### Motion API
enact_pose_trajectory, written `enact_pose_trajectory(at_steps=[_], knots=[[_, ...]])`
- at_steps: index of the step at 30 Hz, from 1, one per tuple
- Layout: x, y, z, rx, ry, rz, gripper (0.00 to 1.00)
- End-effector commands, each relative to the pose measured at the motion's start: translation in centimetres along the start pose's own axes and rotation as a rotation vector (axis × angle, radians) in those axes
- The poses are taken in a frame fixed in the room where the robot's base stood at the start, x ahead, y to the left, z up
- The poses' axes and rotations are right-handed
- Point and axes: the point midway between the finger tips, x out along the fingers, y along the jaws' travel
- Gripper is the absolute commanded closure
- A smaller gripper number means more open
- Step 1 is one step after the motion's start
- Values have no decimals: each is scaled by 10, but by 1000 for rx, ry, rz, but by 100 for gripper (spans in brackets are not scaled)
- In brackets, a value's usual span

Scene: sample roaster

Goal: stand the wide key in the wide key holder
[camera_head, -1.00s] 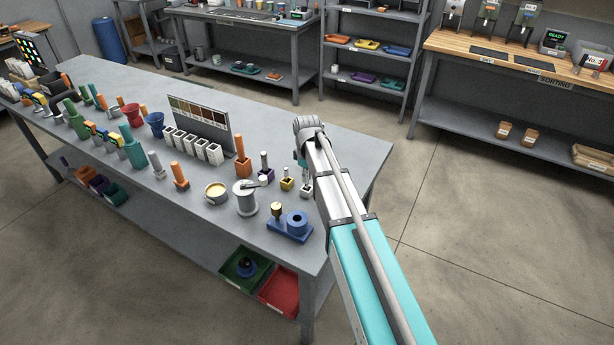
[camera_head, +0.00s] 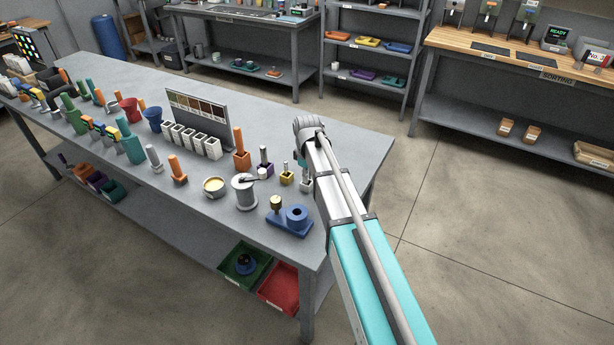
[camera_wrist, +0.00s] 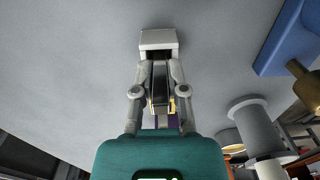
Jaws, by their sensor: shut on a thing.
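My gripper (camera_wrist: 158,95) is shut on the wide key (camera_wrist: 159,80), a grey, flat-sided piece between the fingers in the wrist view. The wide key holder (camera_wrist: 158,40) looks like the pale, box-shaped block just past the fingertips, with a dark opening facing the key. The key's end is at or very near that opening; I cannot tell whether it is inside. In the head view the pale holder (camera_head: 306,185) stands near the bench's right end, below my wrist, and my arm hides most of the gripper and key.
A blue fixture (camera_head: 290,222) is at the front edge, also visible in the wrist view (camera_wrist: 285,40). A grey cylinder (camera_head: 244,190) stands further left. Bench behind is bare.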

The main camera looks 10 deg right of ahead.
Motion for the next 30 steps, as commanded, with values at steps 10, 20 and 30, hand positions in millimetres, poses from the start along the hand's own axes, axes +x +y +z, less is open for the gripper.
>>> enact_pose_trajectory(at_steps=[10,20,30], knots=[[1,0,0,0,0,0,42],[0,0,0,0,0,0,42],[-14,0,0,0,0,0,42]])
